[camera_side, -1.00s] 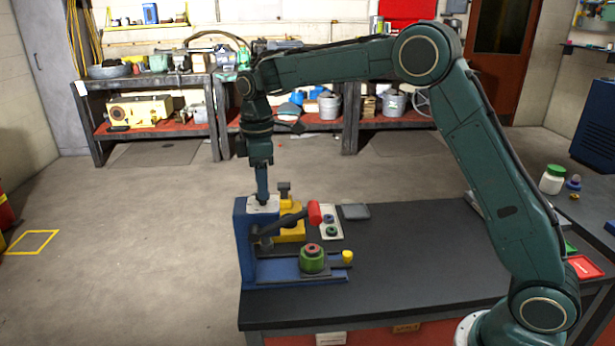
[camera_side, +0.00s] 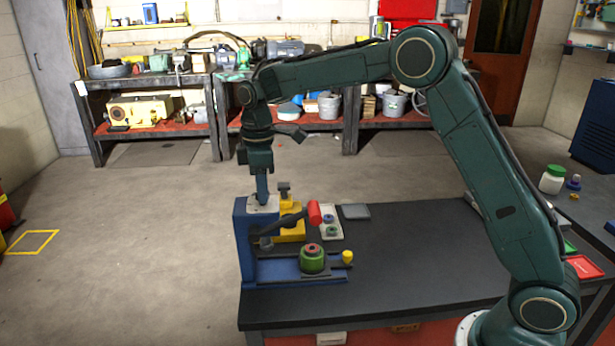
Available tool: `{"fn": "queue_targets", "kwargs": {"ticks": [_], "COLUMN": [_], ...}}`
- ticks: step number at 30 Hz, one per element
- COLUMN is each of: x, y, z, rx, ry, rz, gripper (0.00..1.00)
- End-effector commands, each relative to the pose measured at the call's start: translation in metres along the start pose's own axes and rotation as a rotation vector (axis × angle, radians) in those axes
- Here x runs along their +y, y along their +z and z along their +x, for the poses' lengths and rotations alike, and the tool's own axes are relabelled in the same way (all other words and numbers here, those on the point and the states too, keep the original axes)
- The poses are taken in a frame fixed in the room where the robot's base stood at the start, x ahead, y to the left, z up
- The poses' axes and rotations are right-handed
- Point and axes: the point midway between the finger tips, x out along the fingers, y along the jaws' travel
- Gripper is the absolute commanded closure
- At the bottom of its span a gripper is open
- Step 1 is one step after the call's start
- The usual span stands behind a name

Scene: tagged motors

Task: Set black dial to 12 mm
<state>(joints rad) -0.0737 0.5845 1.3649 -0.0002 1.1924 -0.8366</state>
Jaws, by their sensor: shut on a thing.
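A blue machine (camera_side: 243,240) with a red-tipped lever (camera_side: 315,212) stands at the left end of the dark bench. It has a pale plate (camera_side: 271,204) on its top. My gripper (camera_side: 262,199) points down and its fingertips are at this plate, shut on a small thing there. The thing is at the place of the black dial, but the fingers cover it and it is too small to make out. No scale marks or reading can be made out. A green motor part (camera_side: 312,258) with a reddish top sits on the machine's low front rail.
The bench's middle is clear.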

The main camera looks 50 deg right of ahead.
Motion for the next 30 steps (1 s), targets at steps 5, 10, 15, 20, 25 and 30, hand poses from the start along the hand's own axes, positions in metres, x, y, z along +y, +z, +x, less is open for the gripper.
{"fn": "queue_targets", "kwargs": {"ticks": [5,10,15,20,25,30], "x": [0.0000,0.0000,0.0000,0.0000,0.0000,0.0001], "y": [0.0000,0.0000,0.0000,0.0000,-0.0001,-0.0001], "z": [-0.0005,-0.0006,-0.0007,-0.0009,-0.0009,-0.0011], "rx": [0.000,0.000,0.001,0.001,0.001,0.001], "ry": [0.000,0.000,0.001,0.001,0.001,0.001], "rz": [0.034,0.107,0.222,0.360,0.521,0.681], "gripper": [0.94,0.94,0.94,0.94,0.94,0.94]}}
